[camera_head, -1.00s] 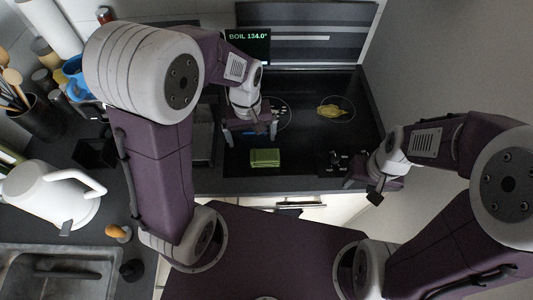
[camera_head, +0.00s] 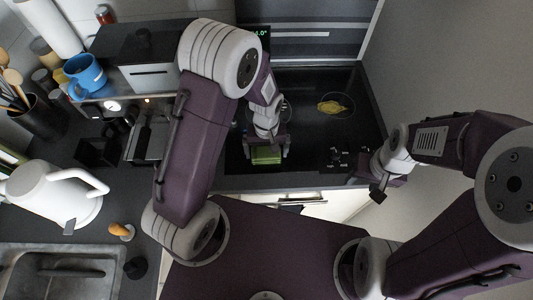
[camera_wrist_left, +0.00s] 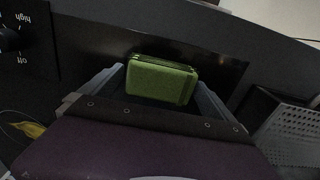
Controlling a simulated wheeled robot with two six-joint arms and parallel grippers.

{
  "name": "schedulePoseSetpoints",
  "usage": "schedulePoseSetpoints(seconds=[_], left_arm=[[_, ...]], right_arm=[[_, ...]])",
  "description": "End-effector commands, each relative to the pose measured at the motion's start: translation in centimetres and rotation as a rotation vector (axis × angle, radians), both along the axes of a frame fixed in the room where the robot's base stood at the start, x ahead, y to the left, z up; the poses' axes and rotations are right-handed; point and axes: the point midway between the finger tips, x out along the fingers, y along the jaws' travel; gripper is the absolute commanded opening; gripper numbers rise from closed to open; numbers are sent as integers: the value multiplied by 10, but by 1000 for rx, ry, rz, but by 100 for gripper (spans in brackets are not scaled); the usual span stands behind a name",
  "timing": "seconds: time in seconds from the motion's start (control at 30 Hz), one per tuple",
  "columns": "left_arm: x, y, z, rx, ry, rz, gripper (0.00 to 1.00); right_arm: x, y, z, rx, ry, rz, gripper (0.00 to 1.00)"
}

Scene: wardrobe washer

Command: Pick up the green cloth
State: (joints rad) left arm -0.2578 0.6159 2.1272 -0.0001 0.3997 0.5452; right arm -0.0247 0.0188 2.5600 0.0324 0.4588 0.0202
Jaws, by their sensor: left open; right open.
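The green cloth (camera_head: 266,155) is a small folded block lying on the black hob, near its front edge. It also shows in the left wrist view (camera_wrist_left: 160,82), where it sits between the two fingers. My left gripper (camera_head: 267,152) is open around the cloth, with one finger on each side. In the left wrist view a gap shows beside the cloth's right side; I cannot tell whether either finger touches it. My right gripper (camera_head: 377,193) is open and empty, in front of the hob at the right.
A yellow cloth-like item (camera_head: 333,106) lies on the hob at the back right. Control knobs (camera_head: 340,155) are right of the green cloth. A white kettle (camera_head: 50,194), a blue mug (camera_head: 85,75) and a sink (camera_head: 60,275) are at the left. A wall stands close on the right.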

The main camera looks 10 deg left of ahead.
Motion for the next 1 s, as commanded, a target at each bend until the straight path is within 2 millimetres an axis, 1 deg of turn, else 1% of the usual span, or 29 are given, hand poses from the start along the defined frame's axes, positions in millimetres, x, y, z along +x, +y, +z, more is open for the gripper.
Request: schedulePoseSetpoints(seconds=[0.03,0.1,0.27,0.37,0.4,0.43,0.47,0.77,0.87,0.97,1.0], left_arm=[[-1,0,-5,0,2,0,100],[0,0,-8,0,-1,0,100],[0,0,-8,0,-2,0,100],[0,0,-8,-1,-1,0,75],[0,0,-8,-1,-1,0,64],[0,0,-8,-1,-1,0,56],[0,0,-8,-1,-1,0,50],[1,0,-4,0,-2,0,50],[1,0,5,-2,-5,0,50],[2,0,22,-2,-7,0,50],[2,-1,30,-2,-8,0,50]], right_arm=[[0,0,0,0,0,0,51],[0,0,0,0,0,0,51],[0,0,0,0,0,0,51],[0,0,0,0,0,0,51],[0,0,0,0,0,0,51],[0,0,0,0,0,0,51],[0,0,0,0,0,0,51],[0,0,0,0,0,0,51],[0,0,-2,0,0,0,51],[0,0,-3,0,0,0,51],[0,0,-4,0,0,0,51]])
